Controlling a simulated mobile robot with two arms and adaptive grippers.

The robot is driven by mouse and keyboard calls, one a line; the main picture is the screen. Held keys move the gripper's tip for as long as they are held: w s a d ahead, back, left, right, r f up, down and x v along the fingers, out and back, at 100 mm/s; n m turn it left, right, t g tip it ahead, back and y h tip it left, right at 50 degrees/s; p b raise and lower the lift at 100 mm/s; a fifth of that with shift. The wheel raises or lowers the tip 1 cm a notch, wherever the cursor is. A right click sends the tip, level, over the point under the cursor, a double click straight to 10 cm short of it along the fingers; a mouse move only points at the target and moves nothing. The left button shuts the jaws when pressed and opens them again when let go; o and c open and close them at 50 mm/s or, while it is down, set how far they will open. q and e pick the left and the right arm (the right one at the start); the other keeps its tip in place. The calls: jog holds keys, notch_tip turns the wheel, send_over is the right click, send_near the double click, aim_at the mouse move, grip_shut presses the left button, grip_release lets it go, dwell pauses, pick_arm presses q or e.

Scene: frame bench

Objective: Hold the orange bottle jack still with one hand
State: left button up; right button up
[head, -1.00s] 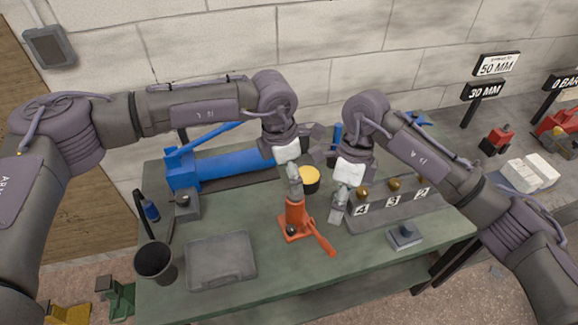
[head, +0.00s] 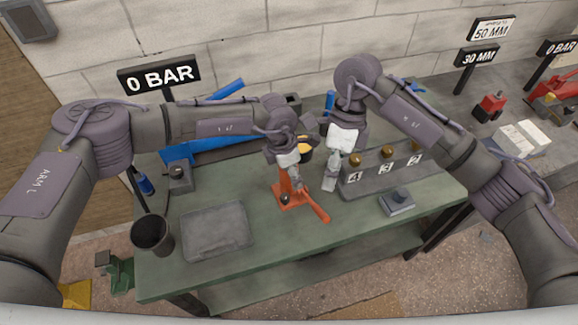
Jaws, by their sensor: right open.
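The orange bottle jack (head: 284,185) stands upright on the green bench, its orange lever pointing toward the front right. My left gripper (head: 294,174) is at the top of the jack and hides part of its upper end. Whether its fingers are open or closed around the jack, or touch it, I cannot tell. My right gripper (head: 330,176) is open, pointing down over the bench to the right of the jack and apart from it.
A rack with brass pieces numbered 4, 3, 2 (head: 385,170) stands right of my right gripper. A grey tray (head: 217,232) and dark cup (head: 152,235) are at front left. A grey block (head: 397,202) is at right.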

pick_arm(q)
grip_shut()
dwell(0.4)
dwell(0.4)
